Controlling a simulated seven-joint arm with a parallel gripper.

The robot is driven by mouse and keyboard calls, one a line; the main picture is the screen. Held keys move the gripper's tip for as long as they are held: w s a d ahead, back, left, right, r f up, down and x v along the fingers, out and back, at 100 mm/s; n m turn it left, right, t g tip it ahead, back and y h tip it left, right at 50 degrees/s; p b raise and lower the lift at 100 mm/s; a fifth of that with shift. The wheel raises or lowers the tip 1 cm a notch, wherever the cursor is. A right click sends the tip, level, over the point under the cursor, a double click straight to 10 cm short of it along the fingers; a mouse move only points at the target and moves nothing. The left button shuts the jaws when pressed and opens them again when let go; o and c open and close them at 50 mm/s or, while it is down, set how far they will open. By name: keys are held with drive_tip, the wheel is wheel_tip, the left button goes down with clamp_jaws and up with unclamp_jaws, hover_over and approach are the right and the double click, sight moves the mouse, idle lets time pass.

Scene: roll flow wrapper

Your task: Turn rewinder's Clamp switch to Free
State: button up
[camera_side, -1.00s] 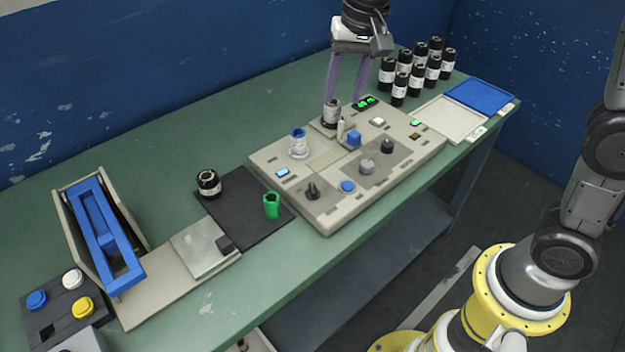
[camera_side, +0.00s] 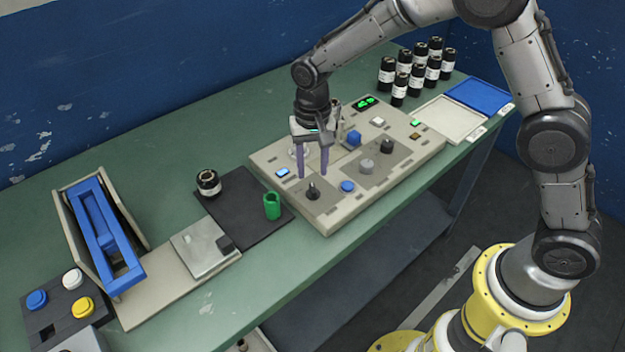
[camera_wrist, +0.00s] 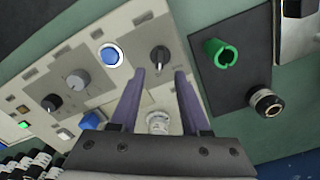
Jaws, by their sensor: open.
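The rewinder panel (camera_side: 335,222) is a beige box with knobs and buttons on the green table. Its black rotary switch (camera_side: 313,191) sits at the near left corner of the panel; I take it for the Clamp switch, though the labels are too small to read. The wrist view also shows this switch (camera_wrist: 160,58), just beyond and between my fingertips. My gripper (camera_side: 313,177) is open and empty, pointing down above the switch, with a purple finger on each side and apart from it. In the wrist view my gripper (camera_wrist: 160,72) shows both fingers spread.
A blue round button (camera_side: 347,186), a grey knob (camera_side: 367,167) and another black knob (camera_side: 387,146) stand to the right on the panel. A white spool (camera_wrist: 157,122) is close to my fingers.

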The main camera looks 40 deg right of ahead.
sight(312, 186)
drive_tip(key=shift+f, duration=2.4)
clamp_jaws()
